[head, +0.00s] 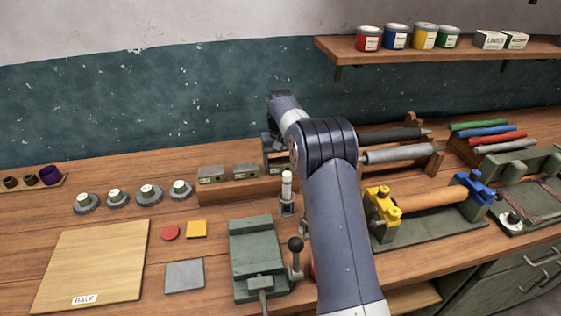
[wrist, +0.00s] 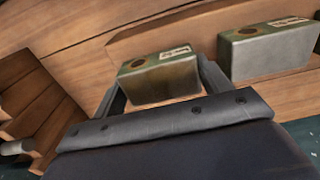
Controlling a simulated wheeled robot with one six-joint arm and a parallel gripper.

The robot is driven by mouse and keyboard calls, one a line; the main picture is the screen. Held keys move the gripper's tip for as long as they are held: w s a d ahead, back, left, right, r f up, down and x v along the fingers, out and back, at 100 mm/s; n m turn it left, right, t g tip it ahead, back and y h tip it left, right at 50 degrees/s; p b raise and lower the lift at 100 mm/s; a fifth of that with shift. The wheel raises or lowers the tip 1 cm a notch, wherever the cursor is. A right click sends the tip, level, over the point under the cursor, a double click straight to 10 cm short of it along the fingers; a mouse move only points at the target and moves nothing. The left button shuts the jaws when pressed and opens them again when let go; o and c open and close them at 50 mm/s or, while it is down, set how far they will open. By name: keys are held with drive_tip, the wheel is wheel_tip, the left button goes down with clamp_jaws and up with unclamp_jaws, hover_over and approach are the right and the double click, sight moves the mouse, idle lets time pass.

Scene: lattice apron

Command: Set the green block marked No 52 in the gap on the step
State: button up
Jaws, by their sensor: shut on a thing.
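My gripper (wrist: 160,90) is shut on a green block (wrist: 158,77), with one finger on each side of it in the wrist view. The block has a dark round mark and a small pale label, too small to read. It is at the wooden step (head: 240,189); I cannot tell whether it touches the step. A similar block (wrist: 266,50) stands to the right of the held one in the wrist view, apart from it. In the head view two blocks (head: 210,174) (head: 245,170) stand on the step, left of my gripper. My arm hides the step's right part.
A green vise (head: 257,255) and a white-topped post (head: 287,190) stand in front of the step. Several gears (head: 149,194) lie to the left. Rollers on a rack (head: 400,154) and a clamped wooden cylinder (head: 430,199) are to the right. A shelf (head: 345,49) with cans is above.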

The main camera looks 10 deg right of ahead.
sight(281, 161)
drive_tip(key=o, duration=1.5)
drive_tip(key=shift+f, duration=0.15)
drive_tip(key=shift+o, duration=0.2)
wheel_tip(281, 161, up, 12)
drive_tip(key=shift+r, duration=0.2)
wheel_tip(281, 161, down, 12)
drive_tip(key=shift+r, duration=1.45)
